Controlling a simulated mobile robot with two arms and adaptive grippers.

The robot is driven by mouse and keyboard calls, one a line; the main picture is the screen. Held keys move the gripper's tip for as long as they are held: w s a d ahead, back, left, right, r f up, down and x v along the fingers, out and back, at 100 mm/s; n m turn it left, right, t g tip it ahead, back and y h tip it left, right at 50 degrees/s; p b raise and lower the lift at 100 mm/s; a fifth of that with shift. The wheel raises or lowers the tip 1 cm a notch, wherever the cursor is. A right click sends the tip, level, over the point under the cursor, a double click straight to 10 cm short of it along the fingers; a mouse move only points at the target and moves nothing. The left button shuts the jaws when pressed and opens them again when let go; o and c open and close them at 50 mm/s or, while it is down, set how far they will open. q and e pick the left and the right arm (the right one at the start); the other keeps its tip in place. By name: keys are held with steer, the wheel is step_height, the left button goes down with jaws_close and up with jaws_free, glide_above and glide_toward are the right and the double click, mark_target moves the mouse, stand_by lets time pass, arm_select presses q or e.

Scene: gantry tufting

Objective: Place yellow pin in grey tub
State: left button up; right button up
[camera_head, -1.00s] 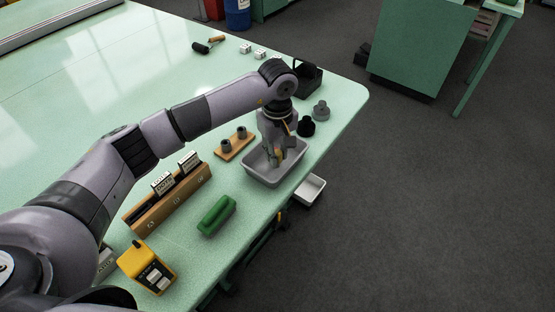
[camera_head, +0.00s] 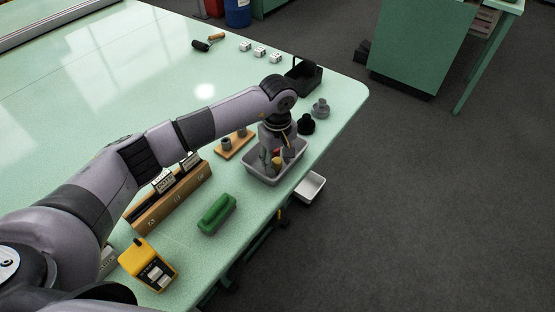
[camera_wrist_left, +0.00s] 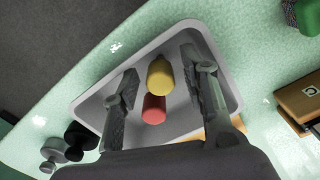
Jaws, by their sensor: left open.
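The grey tub (camera_head: 262,178) stands near the table's right edge in the head view. My left gripper (camera_head: 281,158) points down into the tub, with its fingers apart. In the left wrist view, the open left gripper (camera_wrist_left: 158,66) has one finger on each side of the yellow pin (camera_wrist_left: 159,76), with gaps between. The yellow pin lies within the tub's walls (camera_wrist_left: 228,72), beside a red piece (camera_wrist_left: 153,109) that is partly hidden. The yellow pin (camera_head: 277,161) also shows between the fingers in the head view. My right gripper is not in view.
A wooden block with two grey pegs (camera_head: 226,145) sits left of the tub. A green block (camera_head: 217,214) lies nearer. Black (camera_head: 306,124) and grey (camera_head: 320,108) knobbed parts and a dark bin (camera_head: 304,78) stand beyond. A white tray (camera_head: 311,187) is below the table edge.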

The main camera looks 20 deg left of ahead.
mark_target(278, 160)
arm_select(q)
steer(key=shift+r, duration=0.4)
step_height(278, 160, up, 12)
steer(key=b, duration=0.2)
steer(key=shift+f, duration=0.25)
